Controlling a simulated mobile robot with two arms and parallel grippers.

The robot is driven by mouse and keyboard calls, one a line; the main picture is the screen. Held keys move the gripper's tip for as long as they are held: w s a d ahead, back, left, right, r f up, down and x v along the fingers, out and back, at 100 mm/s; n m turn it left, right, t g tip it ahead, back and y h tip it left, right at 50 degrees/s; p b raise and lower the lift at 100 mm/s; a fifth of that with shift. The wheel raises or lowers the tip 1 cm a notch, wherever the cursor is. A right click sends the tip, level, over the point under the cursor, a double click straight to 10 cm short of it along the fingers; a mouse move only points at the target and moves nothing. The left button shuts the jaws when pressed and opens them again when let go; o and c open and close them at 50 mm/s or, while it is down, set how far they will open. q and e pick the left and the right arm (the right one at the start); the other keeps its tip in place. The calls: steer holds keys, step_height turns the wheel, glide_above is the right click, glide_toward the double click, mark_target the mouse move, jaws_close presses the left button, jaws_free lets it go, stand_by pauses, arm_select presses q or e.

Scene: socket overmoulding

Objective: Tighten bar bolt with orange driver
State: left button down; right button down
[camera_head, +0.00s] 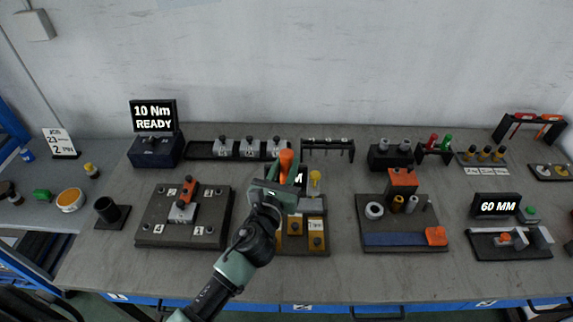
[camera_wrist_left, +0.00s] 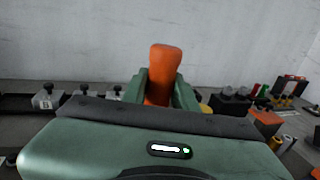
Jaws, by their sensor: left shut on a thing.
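My left gripper (camera_head: 287,182) is shut on the orange driver (camera_head: 286,160), above the middle of the bench. In the left wrist view the driver's orange handle (camera_wrist_left: 163,70) stands up between the two green fingers (camera_wrist_left: 160,92). The driver's lower end is hidden by my gripper. Small dark knobs or bolt heads show at the bar and near the plate's corners; which is the bar bolt I cannot tell. My right gripper is out of view.
A display reading "10 Nm READY" (camera_head: 153,116) stands behind the fixture plate. A rack of labelled blocks (camera_head: 205,150) runs along the back. A black cup (camera_head: 110,212) stands left of the plate. A second fixture (camera_head: 403,245) and a "60 MM" display (camera_head: 497,205) are right.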

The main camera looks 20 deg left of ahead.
mark_target(285, 178)
arm_select(q)
steer(key=shift+f+b, duration=0.6)
steer(key=shift+f, duration=0.1)
stand_by(0.6)
steer(key=shift+s+f+b, duration=0.1)
steer(key=shift+f+b, duration=0.35)
steer(key=shift+f, duration=0.35)
stand_by(0.9)
steer(key=shift+r, duration=0.15)
